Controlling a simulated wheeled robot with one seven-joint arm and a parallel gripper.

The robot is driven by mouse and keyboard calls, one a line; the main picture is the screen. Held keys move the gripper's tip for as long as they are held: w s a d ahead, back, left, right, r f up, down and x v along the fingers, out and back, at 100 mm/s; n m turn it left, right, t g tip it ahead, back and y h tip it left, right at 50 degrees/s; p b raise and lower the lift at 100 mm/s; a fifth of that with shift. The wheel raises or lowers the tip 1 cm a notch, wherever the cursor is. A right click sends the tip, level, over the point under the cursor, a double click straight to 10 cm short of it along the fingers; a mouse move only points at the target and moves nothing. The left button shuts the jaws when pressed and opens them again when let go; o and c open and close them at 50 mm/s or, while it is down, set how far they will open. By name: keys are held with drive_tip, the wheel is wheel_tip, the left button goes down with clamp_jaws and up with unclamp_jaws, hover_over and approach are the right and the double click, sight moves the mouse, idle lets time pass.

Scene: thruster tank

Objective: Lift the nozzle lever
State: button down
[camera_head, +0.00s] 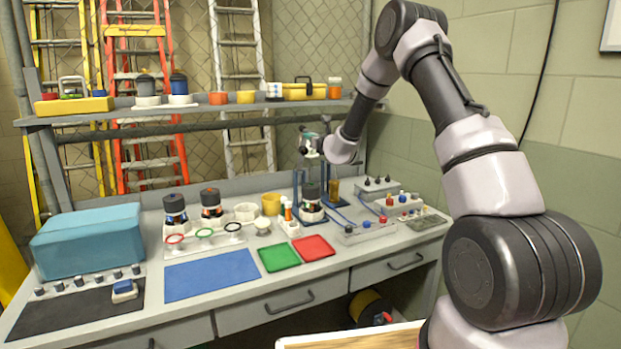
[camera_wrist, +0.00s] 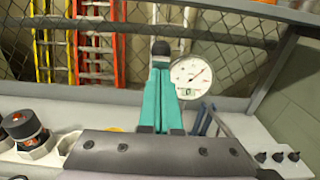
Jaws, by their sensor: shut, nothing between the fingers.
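My gripper (camera_head: 311,143) is at the test stand at the back right of the bench. In the wrist view its teal fingers (camera_wrist: 161,85) are together, with nothing visible between them. A dark rounded piece (camera_wrist: 160,48) shows at their far end; I cannot tell whether it is the fingertips or a lever knob behind them. A white round gauge (camera_wrist: 191,76) with a red needle is just right of the fingers. Below my gripper, a dark-topped thruster unit (camera_head: 311,192) stands between blue posts. I cannot clearly pick out the nozzle lever; my wrist and fingers cover part of the stand.
An upright tube with amber liquid (camera_head: 335,188) stands right of the unit. Boxes with knobs (camera_head: 378,187) are farther right. Two more dark-topped units (camera_head: 175,208) stand left. A loaded shelf (camera_head: 215,109) crosses behind. The blue mat (camera_head: 210,275) is clear.

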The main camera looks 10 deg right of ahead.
sight(302, 129)
drive_tip(key=shift+w+a+r, duration=0.2)
drive_tip(key=shift+w, duration=0.35)
drive_tip(key=shift+w+a+r, duration=0.2)
drive_tip(key=shift+w+r, duration=0.05)
drive_tip(key=shift+w, duration=0.35)
drive_tip(key=shift+w+a+r, duration=0.2)
drive_tip(key=shift+w, duration=0.35)
drive_tip(key=shift+r+x, duration=0.1)
drive_tip(key=shift+x, duration=0.7)
drive_tip(key=shift+r+x, duration=0.15)
drive_tip(key=shift+x, duration=0.65)
drive_tip(key=v, duration=0.7)
